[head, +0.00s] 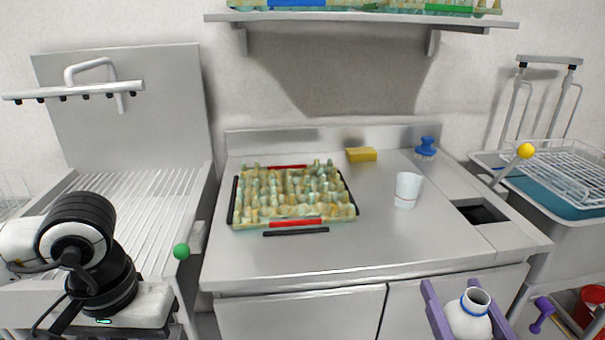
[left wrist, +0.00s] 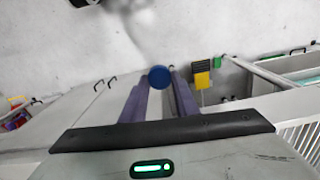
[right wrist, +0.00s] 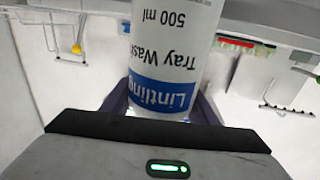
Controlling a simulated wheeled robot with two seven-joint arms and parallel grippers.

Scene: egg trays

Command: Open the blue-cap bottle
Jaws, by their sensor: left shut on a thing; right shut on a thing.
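The white bottle (head: 466,320) is at the bottom right of the head view, upright or nearly so. Its neck is open at the top, with a blue ring below the mouth and no cap on it. My right gripper (head: 464,308) is shut on its body, a purple finger on each side. In the right wrist view the labelled bottle (right wrist: 172,50) fills the space between the fingers. The blue cap (left wrist: 159,77) is between the purple fingertips of my left gripper (left wrist: 160,82), apart from the bottle. In the head view the left fingers are hidden.
An egg tray (head: 294,224) sits on the counter (head: 370,245), with a white cup (head: 408,190), a yellow sponge (head: 361,154) and a blue item (head: 426,147) to its right. A square opening (head: 480,211) is at the right. The front counter is mostly clear.

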